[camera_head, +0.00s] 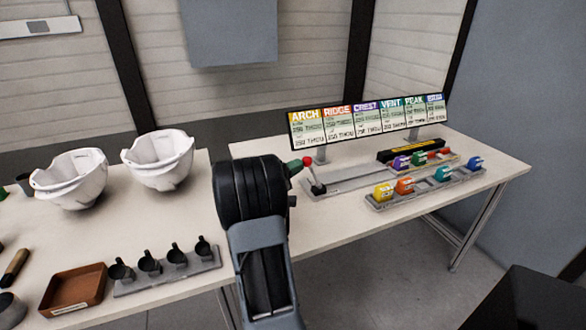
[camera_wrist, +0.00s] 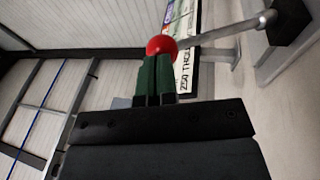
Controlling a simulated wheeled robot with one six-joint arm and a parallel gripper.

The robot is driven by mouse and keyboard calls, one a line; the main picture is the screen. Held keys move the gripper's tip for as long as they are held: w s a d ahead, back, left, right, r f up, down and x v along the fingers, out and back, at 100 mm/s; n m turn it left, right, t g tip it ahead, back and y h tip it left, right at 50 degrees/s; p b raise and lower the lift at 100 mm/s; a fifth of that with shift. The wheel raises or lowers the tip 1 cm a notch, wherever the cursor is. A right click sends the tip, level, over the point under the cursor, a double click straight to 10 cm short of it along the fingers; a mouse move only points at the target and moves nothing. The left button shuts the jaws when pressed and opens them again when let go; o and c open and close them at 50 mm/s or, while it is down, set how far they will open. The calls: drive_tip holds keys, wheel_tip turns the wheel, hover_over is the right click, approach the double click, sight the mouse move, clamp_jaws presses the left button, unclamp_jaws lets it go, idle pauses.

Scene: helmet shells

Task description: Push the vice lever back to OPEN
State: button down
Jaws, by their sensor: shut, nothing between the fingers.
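The vice lever is a thin metal rod with a red ball knob (camera_head: 307,161), on the near left end of a grey base (camera_head: 352,178) on the right table. In the head view it stands up at a tilt, knob to the upper left. My gripper (camera_head: 296,165) is shut and empty, its green fingertips at the knob's left side. In the wrist view the red knob (camera_wrist: 161,48) is right at the tips of the shut green fingers (camera_wrist: 156,78); I cannot tell whether they touch. The rod (camera_wrist: 222,32) runs right to a dark pivot block (camera_wrist: 288,28).
A sign board (camera_head: 366,123) with coloured labels stands behind the base. Several coloured pieces sit in a grey rack (camera_head: 425,188) at the right, near a black and yellow item (camera_head: 412,151). White helmet shells (camera_head: 160,160), a brown tray (camera_head: 74,290) and a rack of black cups (camera_head: 168,270) are left.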

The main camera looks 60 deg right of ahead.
drive_tip(key=s+d+r+m+t+y+p, duration=0.1)
drive_tip(key=s+d+r+t+y+p, duration=0.2)
drive_tip(key=s+d+y+p, duration=0.3)
drive_tip(key=shift+s+d+m+t+y, duration=0.3)
drive_tip(key=shift+s+d+t+y, duration=0.5)
drive_tip(key=shift+d, duration=0.95)
drive_tip(key=shift+w, duration=0.15)
drive_tip(key=r+v, duration=0.1)
drive_tip(key=v, duration=0.9)
drive_tip(key=shift+w+d+p, duration=0.25)
drive_tip(key=shift+d+p, duration=0.05)
drive_tip(key=shift+p, duration=0.15)
